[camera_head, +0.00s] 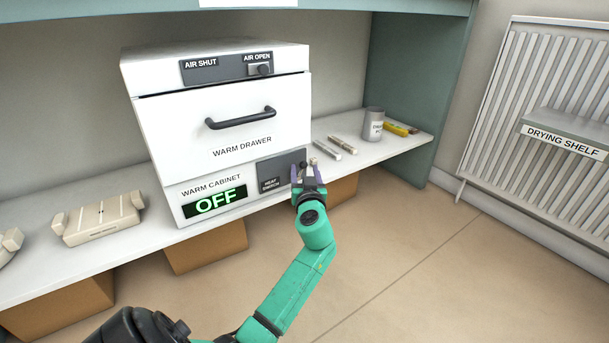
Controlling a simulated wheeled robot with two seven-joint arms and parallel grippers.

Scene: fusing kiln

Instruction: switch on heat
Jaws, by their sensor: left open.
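The white warm cabinet (170,140) stands on the shelf bench, with its warm drawer (240,128) closed. Its lit display (215,201) reads OFF in green. The dark heat switch panel (270,176) is at the lower right of the cabinet front. A small dark knob shows at the panel's right side, between or just behind my fingers. My left gripper (308,176) is open in front of that right side, with its purple fingers on either side of the knob. I cannot tell whether it touches the knob. My right gripper is not in view.
An air slider (260,70) on the cabinet's top panel sits at AIR OPEN. A grey can (373,124), a yellow item (396,129) and light bars (341,145) lie right of the cabinet. A cream mould (100,219) is at left. A drying shelf (565,125) is at right.

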